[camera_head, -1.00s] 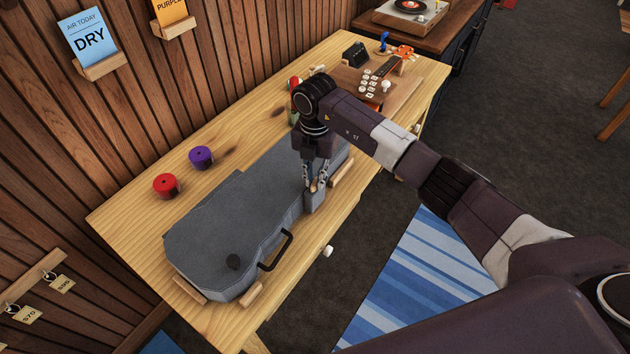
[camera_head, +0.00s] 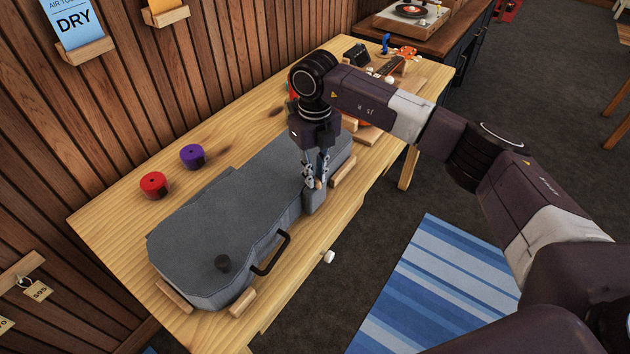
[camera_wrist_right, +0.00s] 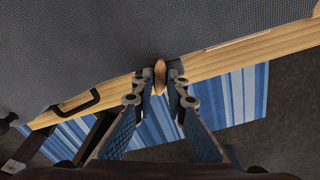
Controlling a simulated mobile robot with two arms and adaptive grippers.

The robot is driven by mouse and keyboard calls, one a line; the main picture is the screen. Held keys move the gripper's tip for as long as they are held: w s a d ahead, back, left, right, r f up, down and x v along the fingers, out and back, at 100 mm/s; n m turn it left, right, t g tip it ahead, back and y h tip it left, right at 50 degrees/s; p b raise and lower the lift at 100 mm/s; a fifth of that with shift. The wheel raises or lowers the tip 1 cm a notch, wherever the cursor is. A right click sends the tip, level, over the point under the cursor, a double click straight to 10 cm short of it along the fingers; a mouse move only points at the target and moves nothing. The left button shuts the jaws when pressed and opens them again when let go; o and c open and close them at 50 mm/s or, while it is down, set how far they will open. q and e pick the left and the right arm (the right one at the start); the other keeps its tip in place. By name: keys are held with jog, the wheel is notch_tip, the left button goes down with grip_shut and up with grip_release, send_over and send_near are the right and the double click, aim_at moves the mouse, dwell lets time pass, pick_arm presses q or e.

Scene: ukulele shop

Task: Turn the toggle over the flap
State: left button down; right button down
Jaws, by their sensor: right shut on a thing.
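The grey ukulele case (camera_head: 225,225) lies shut on the wooden bench, with a black handle (camera_head: 271,255) on its front side. A grey flap (camera_head: 313,204) hangs over the case's front edge. A small wooden toggle (camera_wrist_right: 160,74) stands out at this edge in the right wrist view. My right gripper (camera_head: 317,184) points down at the flap, its fingers shut on the toggle; the wrist view also shows its fingertips (camera_wrist_right: 161,88) on either side of it. The fingers partly hide the toggle in the head view. My left gripper is in neither view.
Wooden blocks (camera_head: 243,303) sit along the case's edges. A red roll (camera_head: 153,185) and a purple roll (camera_head: 192,156) stand behind it. A white drawer knob (camera_head: 329,257) juts from the front.

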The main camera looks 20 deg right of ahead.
jog(key=shift+w+r+n+b, duration=0.1)
jog(key=shift+n+b, duration=1.3)
jog(key=shift+n, duration=0.7)
jog(key=c, duration=1.9)
grip_release()
jog(key=shift+c, duration=0.2)
notch_tip(320, 180, up, 12)
